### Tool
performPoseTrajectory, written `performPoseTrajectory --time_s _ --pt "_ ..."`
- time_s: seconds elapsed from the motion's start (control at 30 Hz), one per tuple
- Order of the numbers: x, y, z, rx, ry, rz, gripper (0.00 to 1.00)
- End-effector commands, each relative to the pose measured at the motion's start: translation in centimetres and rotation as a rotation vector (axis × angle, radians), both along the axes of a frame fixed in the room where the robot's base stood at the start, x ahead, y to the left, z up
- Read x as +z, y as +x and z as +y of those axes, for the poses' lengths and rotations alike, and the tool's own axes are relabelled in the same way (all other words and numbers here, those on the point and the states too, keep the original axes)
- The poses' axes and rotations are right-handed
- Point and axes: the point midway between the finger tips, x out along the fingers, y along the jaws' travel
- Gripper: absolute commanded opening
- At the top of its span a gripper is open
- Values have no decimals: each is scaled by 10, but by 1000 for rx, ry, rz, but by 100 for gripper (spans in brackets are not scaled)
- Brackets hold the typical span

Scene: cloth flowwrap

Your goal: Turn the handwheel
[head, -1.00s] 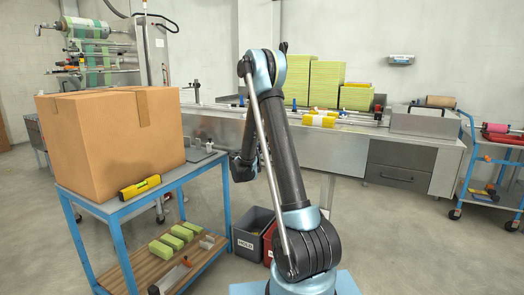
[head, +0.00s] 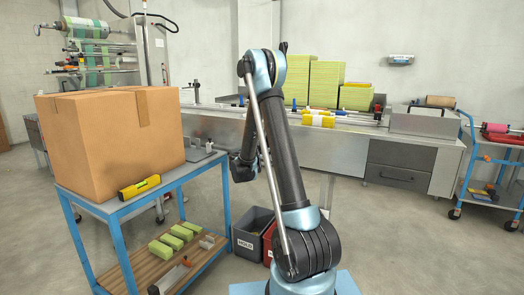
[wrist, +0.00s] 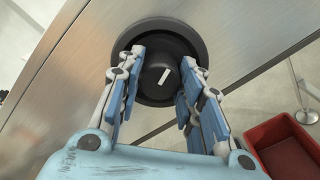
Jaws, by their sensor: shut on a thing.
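The handwheel (wrist: 158,76) shows in the wrist view as a round black knob with a white mark, set in a dark ring (wrist: 203,48) on a brushed metal panel. My gripper (wrist: 162,75) is shut on the handwheel, with one blue-grey finger on its left side and one on its right. The white mark is tilted, its upper end leaning right. In the head view the handwheel and my fingertips are hidden behind my arm.
A red bin (wrist: 288,150) is at the lower right in the wrist view.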

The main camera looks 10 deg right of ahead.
Motion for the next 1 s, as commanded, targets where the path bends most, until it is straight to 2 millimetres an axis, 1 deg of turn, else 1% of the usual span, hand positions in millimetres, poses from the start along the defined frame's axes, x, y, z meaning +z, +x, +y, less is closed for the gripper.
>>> performPoseTrajectory --time_s 1.0 --pt "-4 -2 -2 -6 783 -565 10"
